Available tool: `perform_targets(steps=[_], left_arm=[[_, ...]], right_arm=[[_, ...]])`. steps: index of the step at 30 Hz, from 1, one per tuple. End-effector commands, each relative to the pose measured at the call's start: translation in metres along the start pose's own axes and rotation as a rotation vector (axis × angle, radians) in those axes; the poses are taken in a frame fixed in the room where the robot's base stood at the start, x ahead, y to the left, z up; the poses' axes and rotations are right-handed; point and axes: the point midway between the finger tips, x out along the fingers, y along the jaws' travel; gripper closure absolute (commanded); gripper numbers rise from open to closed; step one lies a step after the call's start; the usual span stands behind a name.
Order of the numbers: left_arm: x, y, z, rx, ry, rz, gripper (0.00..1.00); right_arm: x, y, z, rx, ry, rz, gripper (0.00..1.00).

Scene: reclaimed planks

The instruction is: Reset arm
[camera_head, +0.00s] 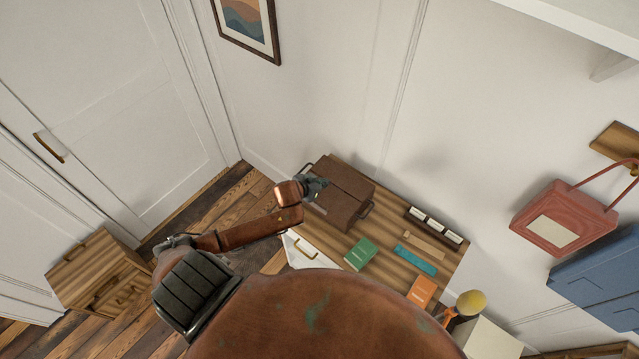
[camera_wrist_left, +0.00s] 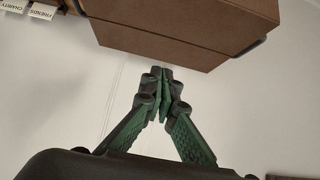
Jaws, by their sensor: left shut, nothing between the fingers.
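My left gripper (camera_head: 316,186) is over the left side of the wooden desk (camera_head: 320,243), right by a brown box-shaped bag (camera_head: 342,192). In the left wrist view its green fingers (camera_wrist_left: 163,84) are closed together with nothing between them. The bag (camera_wrist_left: 190,30) fills the top of that view, just beyond the fingertips; I cannot tell whether they touch it. My right gripper does not show.
The desk holds a green book (camera_head: 360,254), a blue strip (camera_head: 415,260), an orange book (camera_head: 422,291) and a dark rack with white labels (camera_head: 436,226). A small wooden cabinet (camera_head: 98,272) stands left. A red bag (camera_head: 563,222) and blue bag (camera_head: 600,280) hang at right.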

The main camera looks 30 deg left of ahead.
Motion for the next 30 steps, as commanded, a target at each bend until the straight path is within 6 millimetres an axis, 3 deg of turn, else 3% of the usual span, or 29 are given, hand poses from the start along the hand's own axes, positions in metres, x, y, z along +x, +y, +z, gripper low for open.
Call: perform_targets(steps=[3, 9, 20, 25, 30], left_arm=[[-0.019, 0.000, 0.000, 0.002, 0.000, 0.000, 1.00], [-0.037, 0.000, -0.002, 0.000, -0.001, 0.000, 1.00], [-0.043, 0.003, 0.002, -0.002, -0.006, -0.001, 1.00], [-0.067, 0.029, 0.041, 0.002, -0.079, -0.015, 1.00], [-0.119, 0.045, 0.095, 0.012, -0.212, -0.056, 1.00]], right_arm=[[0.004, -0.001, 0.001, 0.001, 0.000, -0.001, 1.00], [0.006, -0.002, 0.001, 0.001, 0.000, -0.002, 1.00], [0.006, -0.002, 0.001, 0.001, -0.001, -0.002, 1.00], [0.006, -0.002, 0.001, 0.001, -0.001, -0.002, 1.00], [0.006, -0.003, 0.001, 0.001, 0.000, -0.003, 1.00]])
